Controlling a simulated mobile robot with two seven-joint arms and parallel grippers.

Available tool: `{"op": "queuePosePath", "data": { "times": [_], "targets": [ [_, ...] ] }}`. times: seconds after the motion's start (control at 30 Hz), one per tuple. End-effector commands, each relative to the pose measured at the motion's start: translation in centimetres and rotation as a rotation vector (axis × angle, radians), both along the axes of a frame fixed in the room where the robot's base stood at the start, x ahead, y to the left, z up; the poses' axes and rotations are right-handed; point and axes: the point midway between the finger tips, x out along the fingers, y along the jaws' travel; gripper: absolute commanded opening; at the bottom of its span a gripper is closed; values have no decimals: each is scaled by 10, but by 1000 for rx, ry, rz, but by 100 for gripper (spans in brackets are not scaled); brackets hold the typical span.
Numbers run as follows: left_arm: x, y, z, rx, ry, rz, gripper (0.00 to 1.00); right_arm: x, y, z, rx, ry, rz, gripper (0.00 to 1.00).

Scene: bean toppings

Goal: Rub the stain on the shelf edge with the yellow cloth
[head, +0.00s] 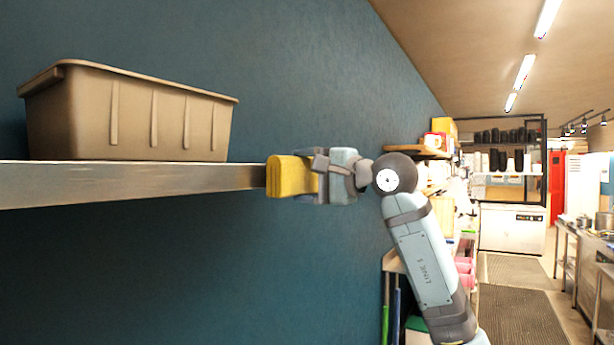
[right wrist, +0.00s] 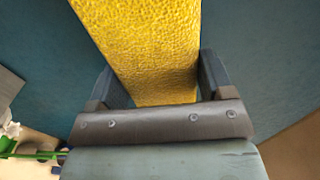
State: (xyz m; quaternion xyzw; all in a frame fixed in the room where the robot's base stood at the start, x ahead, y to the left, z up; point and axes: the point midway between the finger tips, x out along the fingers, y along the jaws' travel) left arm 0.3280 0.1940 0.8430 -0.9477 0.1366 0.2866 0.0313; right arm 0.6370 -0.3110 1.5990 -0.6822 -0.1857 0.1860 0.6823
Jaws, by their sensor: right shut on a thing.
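The yellow cloth (head: 287,176) is a folded block in my right gripper (head: 316,177), which is shut on it. In the head view the cloth is at the right end of the metal shelf (head: 130,182), level with its edge; I cannot tell whether it touches. In the right wrist view the cloth (right wrist: 150,45) stretches away between the two fingers of my right gripper (right wrist: 157,85) and hides what lies beyond. No stain shows on the visible shelf edge. My left gripper is in neither view.
A brown plastic bin (head: 130,112) stands on the shelf near its front edge. A blue wall (head: 300,80) runs behind the shelf. Further back on the right are a wooden wall shelf (head: 420,152), a rack of dark containers (head: 505,136) and a floor mat (head: 515,320).

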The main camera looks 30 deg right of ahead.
Motion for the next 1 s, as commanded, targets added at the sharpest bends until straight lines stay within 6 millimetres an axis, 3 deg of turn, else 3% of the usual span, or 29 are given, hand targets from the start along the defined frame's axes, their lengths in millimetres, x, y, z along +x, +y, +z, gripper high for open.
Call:
{"op": "queuePosePath", "data": {
  "times": [1.0],
  "targets": [
    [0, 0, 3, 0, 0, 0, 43, 16, 5, 0, 0, 0, -1, 55]
  ]
}}
